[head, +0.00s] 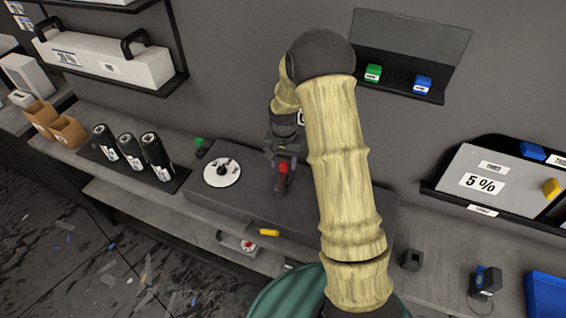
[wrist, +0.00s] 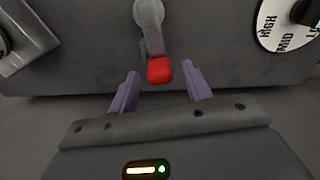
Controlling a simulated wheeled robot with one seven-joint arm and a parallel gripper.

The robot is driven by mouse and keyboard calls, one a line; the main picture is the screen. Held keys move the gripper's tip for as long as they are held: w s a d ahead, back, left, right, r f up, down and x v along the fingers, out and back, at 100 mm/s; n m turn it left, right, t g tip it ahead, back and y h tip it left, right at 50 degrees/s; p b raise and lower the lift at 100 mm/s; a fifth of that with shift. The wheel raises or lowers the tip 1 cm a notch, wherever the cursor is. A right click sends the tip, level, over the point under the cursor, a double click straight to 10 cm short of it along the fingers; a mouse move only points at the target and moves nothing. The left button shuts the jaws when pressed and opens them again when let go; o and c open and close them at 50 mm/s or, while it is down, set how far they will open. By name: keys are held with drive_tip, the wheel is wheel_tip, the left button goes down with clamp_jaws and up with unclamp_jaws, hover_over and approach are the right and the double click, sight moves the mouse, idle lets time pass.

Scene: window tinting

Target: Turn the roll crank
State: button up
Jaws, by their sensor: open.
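The roll crank is a grey lever (wrist: 150,22) with a red handle (wrist: 160,70), on the face of a dark grey box. In the head view the red handle (head: 283,167) shows just below my gripper (head: 284,154). In the wrist view my gripper (wrist: 160,82) is open, its two purple fingers on either side of the red handle. Gaps show between the handle and both fingers, so it is not clamped. How deep the handle sits between the fingers is hard to tell.
A white dial (head: 222,172) sits left of the crank; it also shows in the wrist view (wrist: 286,22). Several dark rolls (head: 130,151) stand further left. A yellow item (head: 269,233) lies below the box. A shelf with green and blue pieces (head: 400,83) is behind my arm.

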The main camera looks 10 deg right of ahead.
drive_tip(key=shift+f, duration=0.95)
clamp_jaws()
drive_tip(key=shift+d, duration=0.1)
drive_tip(key=m, duration=0.1)
drive_tip(key=s+d+m, duration=0.1)
drive_tip(key=m, duration=0.1)
drive_tip(key=shift+d+b, duration=0.15)
drive_tip(key=shift+b, duration=0.25)
drive_tip(key=m, duration=0.1)
drive_tip(key=s+d+m, duration=0.1)
drive_tip(key=m, duration=0.1)
drive_tip(key=s+m, duration=0.1)
drive_tip(key=m, duration=0.2)
drive_tip(key=shift+s+d+r+m, duration=0.15)
drive_tip(key=shift+s+d+m, duration=0.15)
drive_tip(key=shift+s+d, duration=0.1)
drive_tip(key=shift+s+d+m+p, duration=0.1)
drive_tip(key=shift+s+m+p, duration=0.35)
drive_tip(key=shift+m, duration=0.65)
drive_tip(key=shift+s+m+p, duration=0.2)
drive_tip(key=shift+s+m, duration=0.45)
drive_tip(key=shift+m, duration=0.45)
